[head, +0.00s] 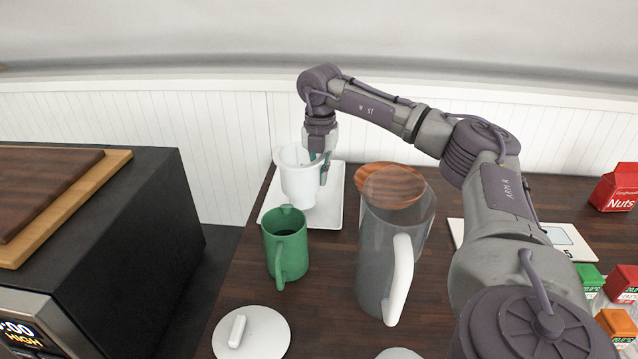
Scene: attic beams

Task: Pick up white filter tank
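The white filter tank (296,184) stands upright at the far left of the dark wooden table, over a white tray (327,214). My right gripper (321,172) points down at the tank's right rim. One finger shows at the outside of the wall and another part seems to be at the rim or inside. The tank hides part of the fingers, so I cannot tell if they are closed on the wall. My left gripper is not in view.
A green mug (286,246) stands just in front of the tank. A clear pitcher (384,262) with a white handle stands to its right, with a round wooden piece (394,187) behind. A white lid (252,334) lies at the front. A Nuts box (616,188) stands far right.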

